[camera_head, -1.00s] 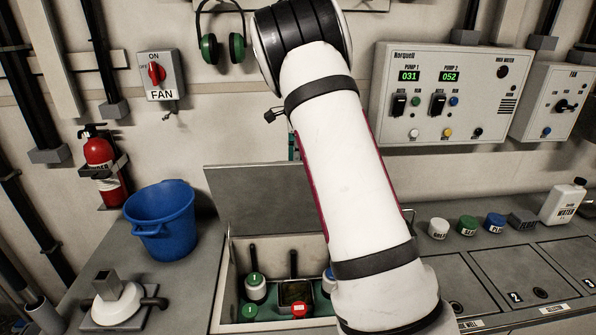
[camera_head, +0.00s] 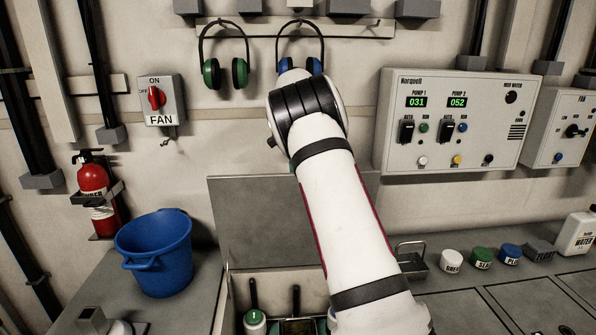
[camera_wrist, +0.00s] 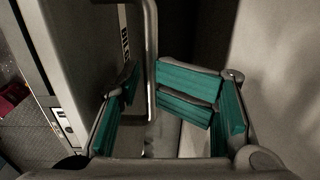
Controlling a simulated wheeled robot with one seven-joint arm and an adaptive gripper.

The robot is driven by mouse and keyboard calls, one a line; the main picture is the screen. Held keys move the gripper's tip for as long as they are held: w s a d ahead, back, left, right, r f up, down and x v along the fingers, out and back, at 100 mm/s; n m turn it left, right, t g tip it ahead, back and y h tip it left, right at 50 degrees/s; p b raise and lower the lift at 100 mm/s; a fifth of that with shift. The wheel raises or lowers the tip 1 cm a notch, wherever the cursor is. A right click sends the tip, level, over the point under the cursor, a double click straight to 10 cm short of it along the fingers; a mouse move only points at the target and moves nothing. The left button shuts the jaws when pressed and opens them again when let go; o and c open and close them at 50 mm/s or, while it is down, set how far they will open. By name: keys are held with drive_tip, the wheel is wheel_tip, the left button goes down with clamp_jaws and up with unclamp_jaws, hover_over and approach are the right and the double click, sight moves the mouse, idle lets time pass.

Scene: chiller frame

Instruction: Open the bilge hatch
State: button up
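The bilge hatch is a flat grey lid (camera_head: 262,222), standing raised, near upright, at the back of its opening in the bench. Its right part is hidden by my arm. In the wrist view a grey panel (camera_wrist: 84,35) carries partly readable dark-on-white lettering, and a metal bar handle (camera_wrist: 151,50) runs beside it. My gripper (camera_wrist: 178,105) has its teal-padded fingers spread, with the bar between them, nearer the left finger. The bar does not look clamped. In the head view my gripper is hidden by my arm.
Under the lid, the compartment holds a green-capped container (camera_head: 255,322) and dark upright handles. A blue bucket (camera_head: 155,255) stands to the left. Several small jars, such as a green-topped one (camera_head: 482,257), line the bench at right. A pump panel (camera_head: 455,125) is on the wall.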

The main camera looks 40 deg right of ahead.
drive_tip(key=shift+r, duration=0.25)
wheel_tip(320, 180, up, 12)
drive_tip(key=shift+s+a, duration=0.15)
drive_tip(key=shift+s, duration=0.15)
idle(0.3)
idle(0.5)
